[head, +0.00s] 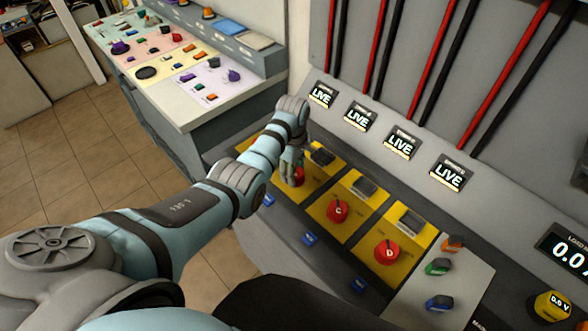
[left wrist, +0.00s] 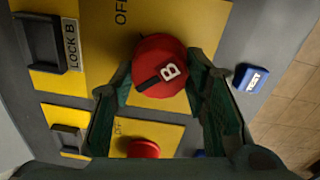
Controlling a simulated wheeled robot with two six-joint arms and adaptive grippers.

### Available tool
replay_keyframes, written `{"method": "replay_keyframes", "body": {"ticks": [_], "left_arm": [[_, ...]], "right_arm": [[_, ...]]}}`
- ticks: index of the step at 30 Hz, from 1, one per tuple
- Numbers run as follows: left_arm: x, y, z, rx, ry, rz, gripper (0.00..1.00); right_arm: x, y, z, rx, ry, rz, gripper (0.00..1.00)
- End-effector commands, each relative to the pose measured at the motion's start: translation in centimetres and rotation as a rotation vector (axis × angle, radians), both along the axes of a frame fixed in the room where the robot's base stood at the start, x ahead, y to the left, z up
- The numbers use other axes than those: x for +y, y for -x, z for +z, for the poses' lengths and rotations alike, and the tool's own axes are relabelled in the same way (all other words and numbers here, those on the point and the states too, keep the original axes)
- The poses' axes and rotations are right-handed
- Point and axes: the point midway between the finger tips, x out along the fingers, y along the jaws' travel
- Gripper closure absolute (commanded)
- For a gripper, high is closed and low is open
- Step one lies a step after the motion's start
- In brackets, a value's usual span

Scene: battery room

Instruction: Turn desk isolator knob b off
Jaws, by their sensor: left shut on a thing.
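Knob B (left wrist: 160,62) is a round red knob with a white "B" and a dark mark, on a yellow plate. In the left wrist view, the mark lies on the lower left of the knob, and an "OFF" label (left wrist: 121,12) is above left of it. My left gripper (head: 291,163) is shut on knob B, with one finger on each side in the left wrist view (left wrist: 160,84). In the head view my gripper partly hides the knob. The black Lock B (left wrist: 40,42) sits beside it. My right gripper is not in view.
Red knobs C (head: 338,210) and D (head: 386,252) stand close by on their own yellow plates. Blue test buttons (head: 310,239) line the front. Several displays on the panel behind read "LIVE" (head: 399,146). Another control desk (head: 190,75) stands at the upper left.

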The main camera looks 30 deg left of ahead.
Motion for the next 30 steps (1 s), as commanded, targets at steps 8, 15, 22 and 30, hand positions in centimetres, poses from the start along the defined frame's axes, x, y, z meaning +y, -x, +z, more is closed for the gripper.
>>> {"method": "replay_keyframes", "body": {"ticks": [8,15,22,30], "left_arm": [[0.0,-0.1,0.2,0.0,0.001,-0.111,0.86],[0.0,-0.1,0.3,-0.001,0.0,-0.303,0.86],[0.0,-0.2,0.2,-0.001,0.001,-0.521,0.86],[0.0,-0.3,0.1,-0.002,0.001,-0.778,0.86]], "right_arm": [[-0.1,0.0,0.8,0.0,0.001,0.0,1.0],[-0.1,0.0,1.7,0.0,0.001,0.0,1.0],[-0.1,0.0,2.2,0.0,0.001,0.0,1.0],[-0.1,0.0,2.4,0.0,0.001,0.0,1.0]]}}
